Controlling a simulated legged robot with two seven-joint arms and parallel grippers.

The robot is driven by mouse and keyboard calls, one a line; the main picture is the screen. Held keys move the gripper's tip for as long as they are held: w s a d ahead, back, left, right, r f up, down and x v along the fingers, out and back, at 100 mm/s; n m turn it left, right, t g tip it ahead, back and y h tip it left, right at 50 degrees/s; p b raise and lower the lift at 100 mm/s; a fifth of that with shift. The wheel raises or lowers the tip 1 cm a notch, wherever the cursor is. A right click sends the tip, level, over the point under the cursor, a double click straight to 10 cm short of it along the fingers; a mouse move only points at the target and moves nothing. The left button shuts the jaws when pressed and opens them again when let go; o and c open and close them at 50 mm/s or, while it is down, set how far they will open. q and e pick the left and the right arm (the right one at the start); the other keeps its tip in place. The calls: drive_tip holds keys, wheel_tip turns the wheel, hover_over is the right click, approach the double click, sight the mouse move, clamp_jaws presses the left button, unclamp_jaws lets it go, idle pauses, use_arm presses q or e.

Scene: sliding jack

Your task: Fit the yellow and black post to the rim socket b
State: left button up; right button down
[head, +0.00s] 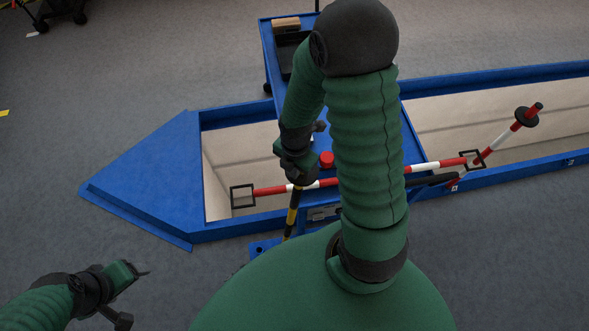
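The yellow and black post (291,215) stands nearly upright, leaning slightly, in front of the blue rim. Its top runs into my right gripper (298,178), which appears shut on it. Its lower end comes down beside a small blue plate with a dark hole (262,248); my green body partly hides this area, and I cannot tell if the post touches anything. No label b is readable, so I cannot tell which socket is rim socket b. My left gripper (136,292) is open and empty, low at the left over the grey floor.
A blue-rimmed pit (230,229) runs across the view. A red and white bar (268,190) with black square ends crosses it. A red and white post (497,142) with a black disc leans at the right. A blue cart (268,45) with a red knob (326,159) stands behind my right arm.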

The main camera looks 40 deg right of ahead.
drive_tip(key=c, duration=1)
unclamp_jaws()
